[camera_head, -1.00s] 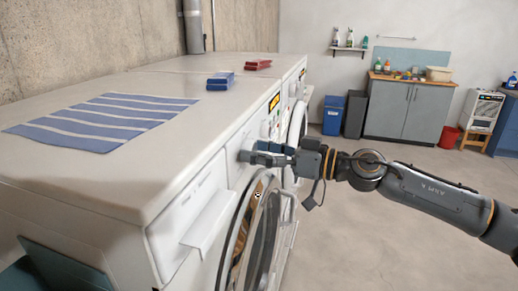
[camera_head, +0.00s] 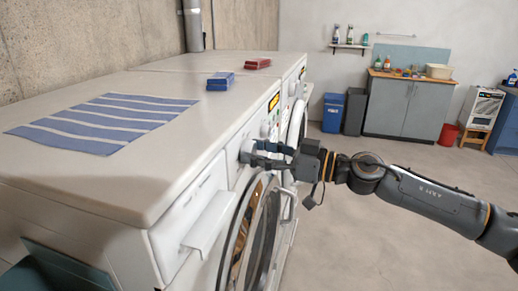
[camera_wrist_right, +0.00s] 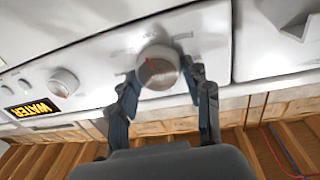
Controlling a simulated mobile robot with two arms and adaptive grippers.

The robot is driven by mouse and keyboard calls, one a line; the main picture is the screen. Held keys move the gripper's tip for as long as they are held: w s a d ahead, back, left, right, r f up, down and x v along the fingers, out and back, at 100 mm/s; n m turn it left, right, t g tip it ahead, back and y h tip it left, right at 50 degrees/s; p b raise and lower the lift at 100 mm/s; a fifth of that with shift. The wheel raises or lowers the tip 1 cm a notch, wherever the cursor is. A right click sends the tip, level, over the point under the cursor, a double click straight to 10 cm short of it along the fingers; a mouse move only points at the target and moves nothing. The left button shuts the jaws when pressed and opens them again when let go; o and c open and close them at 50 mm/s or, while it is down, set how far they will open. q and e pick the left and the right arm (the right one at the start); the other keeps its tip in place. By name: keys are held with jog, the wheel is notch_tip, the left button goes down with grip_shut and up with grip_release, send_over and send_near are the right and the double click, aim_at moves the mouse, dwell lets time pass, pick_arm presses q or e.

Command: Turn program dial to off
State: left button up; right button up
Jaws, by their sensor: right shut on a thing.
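The program dial (camera_wrist_right: 158,68) is a round, pale knob with a red mark on the washing machine's (camera_head: 215,165) front panel. In the wrist view it sits between my right gripper's two fingers. My right gripper (camera_head: 258,152) is shut on the dial, with one finger on each side of it. The dial also shows partly in the head view (camera_head: 247,148), with the fingers covering some of it. The printed marks around the dial are too blurred to read. My left gripper is not in view.
The round door (camera_head: 262,225) is below. A striped cloth (camera_head: 105,122), a blue box (camera_head: 220,81) and a red box (camera_head: 258,63) lie on top. The floor at right is clear.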

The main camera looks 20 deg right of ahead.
jog(key=n+p, duration=0.1)
jog(key=n, duration=0.2)
jog(key=shift+n, duration=0.3)
jog(key=shift+w+f+n+g+y+b, duration=0.1)
jog(key=shift+f+n+g+y+b, duration=0.25)
jog(key=shift+n+b, duration=3.4)
jog(key=shift+n+g+y+b, duration=0.2)
jog(key=shift+n+g+b, duration=0.35)
jog(key=shift+n, duration=6.3)
jog(key=shift+w+f+n+g+y+b, duration=0.1)
jog(key=shift+f+n+g+y+b, duration=0.25)
jog(key=shift+n+b, duration=3.4)
jog(key=n+p, duration=0.3)
jog(key=shift+r, duration=0.15)
jog(key=shift+d+n, duration=0.1)
jog(key=shift+n, duration=0.15)
jog(key=o, duration=1.2)
jog(key=shift+r, duration=0.1)
jog(key=shift+c, duration=0.2)
